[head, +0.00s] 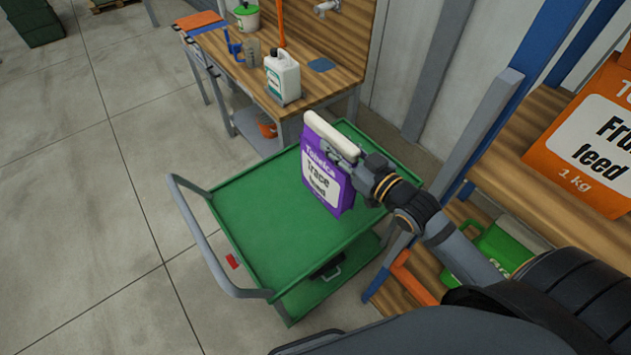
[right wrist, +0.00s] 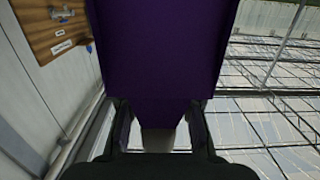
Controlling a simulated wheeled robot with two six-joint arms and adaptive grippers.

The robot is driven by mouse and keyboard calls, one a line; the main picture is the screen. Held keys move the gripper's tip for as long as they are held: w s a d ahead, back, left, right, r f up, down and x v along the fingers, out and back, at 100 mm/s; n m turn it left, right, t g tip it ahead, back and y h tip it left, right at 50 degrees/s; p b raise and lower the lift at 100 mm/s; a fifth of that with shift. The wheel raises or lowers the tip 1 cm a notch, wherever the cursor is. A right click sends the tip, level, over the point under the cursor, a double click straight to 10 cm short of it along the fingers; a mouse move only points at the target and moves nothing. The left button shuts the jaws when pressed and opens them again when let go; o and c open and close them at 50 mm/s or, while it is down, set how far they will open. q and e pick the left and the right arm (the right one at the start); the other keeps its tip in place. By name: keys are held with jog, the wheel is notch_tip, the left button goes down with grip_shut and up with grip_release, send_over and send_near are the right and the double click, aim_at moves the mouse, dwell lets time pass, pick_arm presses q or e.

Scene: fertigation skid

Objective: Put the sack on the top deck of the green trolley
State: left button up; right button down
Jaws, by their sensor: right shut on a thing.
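A purple sack (head: 322,185) with a white top and a "Trace feed" label is upright in my right gripper (head: 347,156). The gripper is shut on the sack's upper part. The sack is in front of the green top deck (head: 255,225) of the trolley in the head view; I cannot tell whether its base touches the deck. The sack (right wrist: 160,55) fills the middle of the right wrist view, between the fingers. The trolley's grey handle (head: 205,245) is at its left. My left gripper is not in view.
A wooden bench (head: 335,80) with a white jug (head: 282,76) stands behind the trolley. At right, a wooden shelf holds an orange "1 kg" sack (head: 590,150). A green sack (head: 495,250) lies lower down. The rest of the deck is bare.

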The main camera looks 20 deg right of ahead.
jog(key=shift+s+d+f, duration=0.25)
jog(key=shift+f, duration=0.1)
jog(key=shift+w+f+b, duration=0.2)
jog(key=shift+f+b, duration=0.05)
jog(key=shift+b, duration=0.1)
jog(key=w+b, duration=0.1)
jog(key=w+f+b, duration=0.2)
jog(key=shift+w+d+b, duration=0.3)
jog(key=shift+d, duration=0.05)
pick_arm(q)
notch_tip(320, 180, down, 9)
jog(key=b, duration=0.4)
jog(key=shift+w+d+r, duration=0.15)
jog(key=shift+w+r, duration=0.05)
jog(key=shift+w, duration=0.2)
pick_arm(e)
jog(key=w+d+f, duration=0.1)
jog(key=w+f, duration=0.8)
jog(key=f, duration=0.1)
jog(key=shift+w+d+f, duration=0.25)
jog(key=shift+w+d, duration=0.05)
jog(key=shift+w, duration=0.1)
